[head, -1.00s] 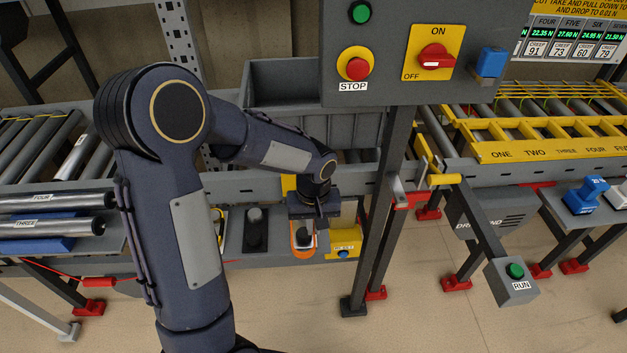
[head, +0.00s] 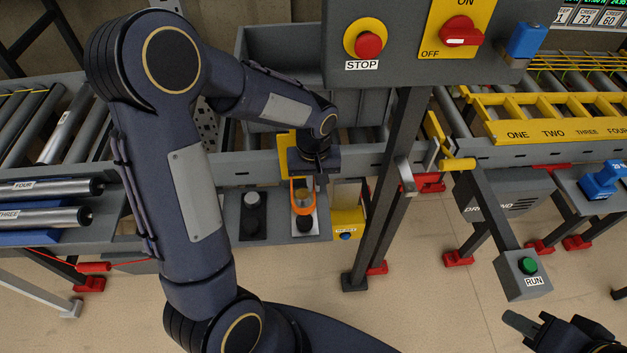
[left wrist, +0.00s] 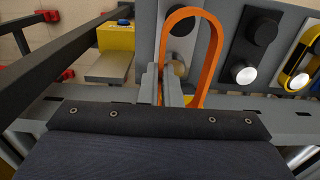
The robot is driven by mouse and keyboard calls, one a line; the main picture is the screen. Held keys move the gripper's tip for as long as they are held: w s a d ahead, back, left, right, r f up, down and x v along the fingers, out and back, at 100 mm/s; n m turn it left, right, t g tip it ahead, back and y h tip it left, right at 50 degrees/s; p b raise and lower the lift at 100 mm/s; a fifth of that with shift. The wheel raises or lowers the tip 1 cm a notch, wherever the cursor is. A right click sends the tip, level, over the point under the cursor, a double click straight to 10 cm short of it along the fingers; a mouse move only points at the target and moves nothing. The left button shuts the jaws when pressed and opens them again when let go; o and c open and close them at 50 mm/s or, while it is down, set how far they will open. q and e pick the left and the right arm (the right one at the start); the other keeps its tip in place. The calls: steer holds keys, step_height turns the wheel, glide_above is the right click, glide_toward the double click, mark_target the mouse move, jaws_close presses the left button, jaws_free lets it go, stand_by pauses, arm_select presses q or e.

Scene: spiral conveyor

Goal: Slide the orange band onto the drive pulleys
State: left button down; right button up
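The orange band (head: 291,197) is an upright narrow loop at my left gripper (head: 304,178). In the left wrist view, the left fingers (left wrist: 162,84) close on one side of the band (left wrist: 209,48). Behind it is a grey plate with two drive pulleys, a black one (head: 305,224) and a pale one (head: 304,195). The black pulley (left wrist: 180,26) shows through the loop; the fingers partly hide the pale one. I cannot tell whether the band touches or surrounds either pulley. My right gripper (head: 562,333) is partly cut off at the lower right, its opening unclear.
A neighbouring dark plate (head: 239,214) carries a black and a silver pulley without a band. Further along, a yellow band (left wrist: 300,71) shows in the left wrist view. A yellow box (head: 347,222) and a grey post (head: 388,190) stand just right of the band.

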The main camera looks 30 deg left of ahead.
arm_select(q)
steer(key=shift+f+b, duration=2.35)
steer(key=shift+f, duration=0.55)
steer(key=shift+f, duration=1.7)
steer(key=c, duration=1.6)
jaws_free()
steer(key=shift+o, duration=0.2)
steer(key=shift+r, duration=0.15)
step_height(320, 180, up, 7)
steer(key=shift+r, duration=0.3)
